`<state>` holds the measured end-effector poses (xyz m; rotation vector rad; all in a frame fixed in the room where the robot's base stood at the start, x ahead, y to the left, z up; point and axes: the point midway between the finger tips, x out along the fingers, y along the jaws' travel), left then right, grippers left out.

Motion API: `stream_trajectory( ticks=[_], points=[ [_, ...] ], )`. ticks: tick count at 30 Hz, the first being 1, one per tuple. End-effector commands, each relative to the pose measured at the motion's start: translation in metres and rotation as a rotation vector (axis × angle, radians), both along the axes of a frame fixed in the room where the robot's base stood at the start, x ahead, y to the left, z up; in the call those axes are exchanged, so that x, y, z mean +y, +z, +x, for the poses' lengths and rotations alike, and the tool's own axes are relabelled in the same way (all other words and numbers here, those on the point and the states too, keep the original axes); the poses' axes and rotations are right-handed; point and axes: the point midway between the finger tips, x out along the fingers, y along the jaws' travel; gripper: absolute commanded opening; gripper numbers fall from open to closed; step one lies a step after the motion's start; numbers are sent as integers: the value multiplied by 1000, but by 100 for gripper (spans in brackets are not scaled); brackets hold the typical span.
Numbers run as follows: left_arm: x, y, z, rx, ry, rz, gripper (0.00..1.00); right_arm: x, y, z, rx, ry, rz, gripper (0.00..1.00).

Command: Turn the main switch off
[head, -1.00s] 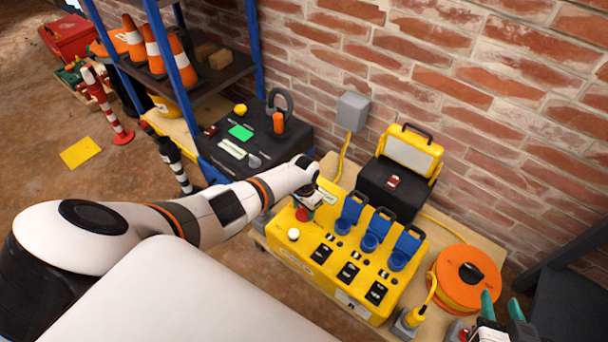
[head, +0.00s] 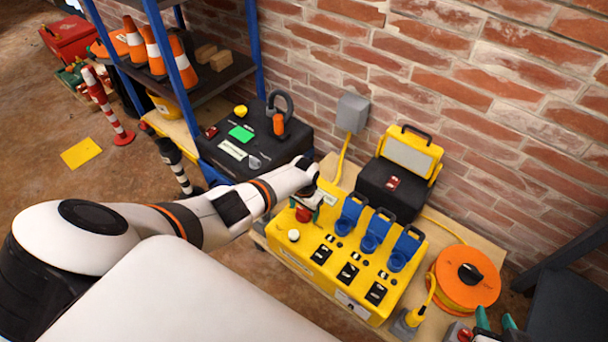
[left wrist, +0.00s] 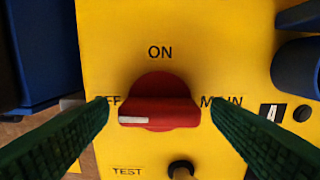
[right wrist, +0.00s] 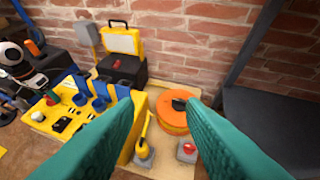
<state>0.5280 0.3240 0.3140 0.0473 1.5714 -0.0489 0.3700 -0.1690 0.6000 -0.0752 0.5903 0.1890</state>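The main switch is a red rotary knob (left wrist: 160,112) on the yellow distribution box (head: 375,300). In the left wrist view its bar lies level, with the white mark at the left end, toward the partly covered OFF label. ON stands above it and MAIN to the right. My left gripper (left wrist: 156,110) is open, its green fingers on either side of the knob, with visible gaps to the bar. In the head view the left gripper (head: 308,199) hides part of the knob. My right gripper (right wrist: 163,103) is open and empty, at the lower right of the head view (head: 496,321).
Blue socket covers (head: 379,225) stand right of the knob. A white button (head: 293,235) labelled TEST sits near it.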

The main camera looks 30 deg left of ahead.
Motion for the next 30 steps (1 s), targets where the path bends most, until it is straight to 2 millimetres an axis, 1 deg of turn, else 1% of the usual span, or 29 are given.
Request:
stream_trajectory(
  ticks=[7, 11, 14, 17, 22, 24, 27, 30],
  points=[
    [0, 1, 0, -1, -1, 1, 73, 1, 0, 0, 0, 2, 1, 36],
    [0, 5, 0, -1, -2, 1, 73, -2, -4, -6, 49, -2, -10, 36],
    [0, 11, 0, 0, -2, 1, 73, -7, -12, -18, 133, -8, -29, 36],
    [0, 20, 0, -1, -3, 1, 73, -13, -23, -36, 252, -17, -55, 36],
    [0, 34, 0, 0, -2, 1, 73, -26, -38, -74, 471, -35, -102, 36],
    [1, 53, 1, -3, -2, 1, 73, -32, -33, -91, 559, -42, -120, 36],
    [1, 73, 1, -3, -2, 1, 73, -38, -32, -111, 672, -50, -142, 36],
    [0, 98, 0, -2, -2, 0, 73, -36, -44, -102, 673, -47, -140, 36]
  ],
)
